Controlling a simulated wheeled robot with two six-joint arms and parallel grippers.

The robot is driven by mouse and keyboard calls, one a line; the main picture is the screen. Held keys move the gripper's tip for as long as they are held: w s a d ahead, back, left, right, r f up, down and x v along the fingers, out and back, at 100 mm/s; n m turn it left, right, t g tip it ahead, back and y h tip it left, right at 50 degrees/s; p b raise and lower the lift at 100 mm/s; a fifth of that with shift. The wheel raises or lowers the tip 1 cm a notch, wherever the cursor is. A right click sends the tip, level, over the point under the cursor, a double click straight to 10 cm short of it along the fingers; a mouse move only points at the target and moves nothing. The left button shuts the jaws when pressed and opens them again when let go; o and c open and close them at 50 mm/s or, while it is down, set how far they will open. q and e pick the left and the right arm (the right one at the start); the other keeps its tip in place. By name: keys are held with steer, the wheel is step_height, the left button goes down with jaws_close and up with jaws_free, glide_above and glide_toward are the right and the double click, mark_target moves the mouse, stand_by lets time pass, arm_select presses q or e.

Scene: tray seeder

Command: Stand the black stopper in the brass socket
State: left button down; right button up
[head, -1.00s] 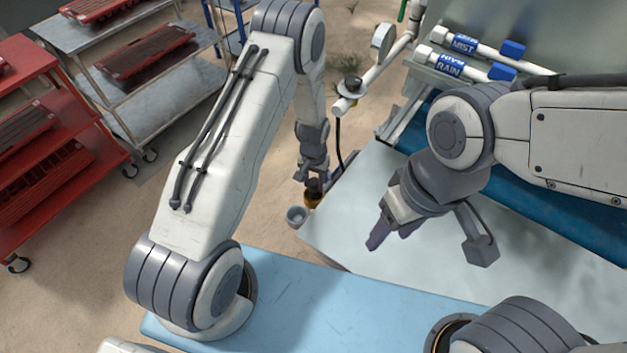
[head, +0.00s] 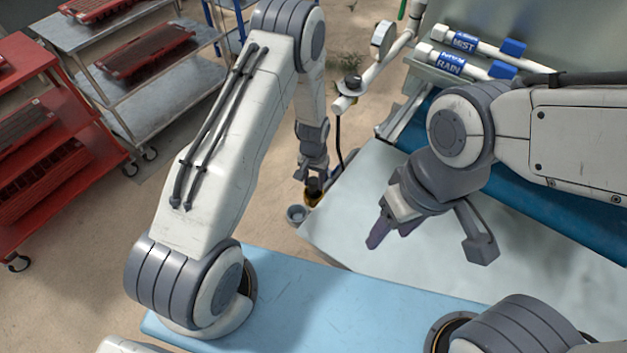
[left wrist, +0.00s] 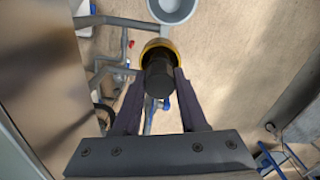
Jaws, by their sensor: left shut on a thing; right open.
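The black stopper (left wrist: 158,76) is between the fingers of my left gripper (left wrist: 155,88) in the left wrist view. The gripper is shut on it. The brass socket (left wrist: 154,46) shows as a yellow rim around the far side of the stopper; the stopper hides the rest of it. In the head view my left gripper (head: 313,180) is right over the brass socket (head: 313,200). I cannot tell how far the stopper is inside the socket. My right gripper (head: 391,238) is open and empty over the pale sheet, well to the right.
A grey cup (head: 297,214) stands beside the socket; it also shows in the left wrist view (left wrist: 172,9). A white pipe with a gauge (head: 383,38) rises behind. The pale sheet (head: 360,210) lies right of the socket. Red trolleys (head: 60,150) stand at the left.

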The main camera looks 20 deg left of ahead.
arm_select(q)
steer(key=shift+f+b, duration=0.55)
steer(key=shift+f, duration=0.15)
steer(key=c, duration=0.7)
jaws_free()
steer(key=shift+c, duration=0.2)
steer(key=shift+r, duration=0.2)
steer(key=shift+r+p, duration=4.25)
steer(key=shift+r, duration=1.15)
